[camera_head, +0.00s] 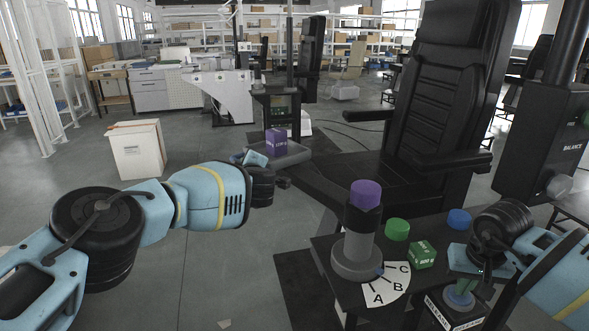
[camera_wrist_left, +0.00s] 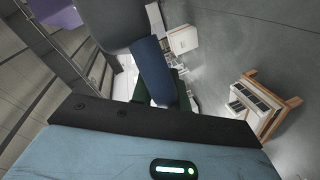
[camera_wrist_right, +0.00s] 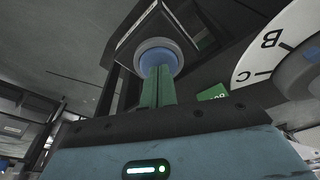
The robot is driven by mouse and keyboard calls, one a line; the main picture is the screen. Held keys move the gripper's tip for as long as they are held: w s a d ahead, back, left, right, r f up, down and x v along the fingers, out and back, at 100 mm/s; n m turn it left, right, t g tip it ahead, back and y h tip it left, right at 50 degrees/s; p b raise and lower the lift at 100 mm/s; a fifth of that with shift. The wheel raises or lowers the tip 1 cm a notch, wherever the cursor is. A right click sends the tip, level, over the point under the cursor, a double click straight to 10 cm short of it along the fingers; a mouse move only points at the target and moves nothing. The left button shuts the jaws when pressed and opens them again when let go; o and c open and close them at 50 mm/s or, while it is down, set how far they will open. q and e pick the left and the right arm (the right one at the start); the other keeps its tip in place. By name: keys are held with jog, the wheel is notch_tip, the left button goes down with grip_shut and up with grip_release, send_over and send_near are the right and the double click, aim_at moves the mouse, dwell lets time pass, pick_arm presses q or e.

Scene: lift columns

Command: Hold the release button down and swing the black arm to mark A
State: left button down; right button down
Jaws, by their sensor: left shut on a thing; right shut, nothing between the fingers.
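The release button (camera_head: 460,294) is a blue disc on a labelled box at the lower right; it also shows in the right wrist view (camera_wrist_right: 157,58). My right gripper (camera_head: 465,283) is shut and empty, its green fingertips against the button. A grey column (camera_head: 357,238) with a purple cap stands beside a white A-B-C dial (camera_head: 383,290). The black arm (camera_head: 318,194) appears to run from the column toward my left gripper (camera_head: 255,158), which is shut on its dark end. That hold is partly hidden. I cannot tell exactly which mark the pointer faces.
A green box (camera_head: 422,255), a green knob (camera_head: 397,229) and a blue knob (camera_head: 459,219) are near the dial. A black chair (camera_head: 440,120) stands behind. Open floor lies left.

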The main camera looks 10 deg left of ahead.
pick_arm(q)
jog(key=shift+w+d+f+h, duration=0.15)
jog(key=shift+w+d+h, duration=0.15)
jog(key=shift+d, duration=0.1)
jog(key=c, duration=1.4)
grip_release()
jog(key=shift+a, duration=0.1)
jog(key=shift+o, duration=0.2)
jog(key=shift+s, duration=0.2)
jog(key=v, duration=1.1)
jog(key=shift+s, duration=0.25)
